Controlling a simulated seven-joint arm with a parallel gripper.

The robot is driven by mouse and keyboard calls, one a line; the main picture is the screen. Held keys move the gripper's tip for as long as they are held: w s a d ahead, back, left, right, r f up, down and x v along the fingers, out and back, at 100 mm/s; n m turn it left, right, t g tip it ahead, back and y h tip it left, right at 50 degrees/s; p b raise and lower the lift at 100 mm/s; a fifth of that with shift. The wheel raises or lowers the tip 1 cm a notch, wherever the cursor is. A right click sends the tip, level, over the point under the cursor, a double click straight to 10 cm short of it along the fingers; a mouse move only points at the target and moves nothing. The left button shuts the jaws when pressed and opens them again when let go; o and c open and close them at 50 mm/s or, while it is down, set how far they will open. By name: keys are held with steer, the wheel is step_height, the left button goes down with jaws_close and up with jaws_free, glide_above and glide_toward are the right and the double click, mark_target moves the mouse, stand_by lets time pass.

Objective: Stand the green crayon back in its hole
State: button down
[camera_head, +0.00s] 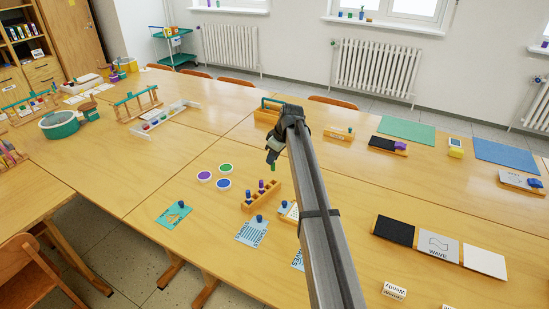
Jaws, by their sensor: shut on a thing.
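My gripper (272,155) is above the table, just above the back end of a stepped wooden crayon block (266,196). It is shut on the green crayon (273,167), whose lower end shows small below the dark fingers. From this view I cannot tell the gap between crayon and block. The block holds a purple crayon (261,184) and a bluish one (249,198) upright. The block's holes are too small to make out, and my arm hides what lies just right of it.
Round pots with purple (204,176), green (226,168) and blue (224,184) tops stand left of the block. A teal card (172,217) and a striped sheet (251,234) lie in front. A wooden tray (266,117) stands behind the gripper.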

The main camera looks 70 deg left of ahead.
mark_target(273, 170)
steer(key=shift+f, duration=2.8)
steer(key=shift+f, duration=1.35)
stand_by(2.3)
steer(key=c, duration=1)
jaws_free()
steer(key=shift+o, duration=0.3)
steer(key=shift+o, duration=0.8)
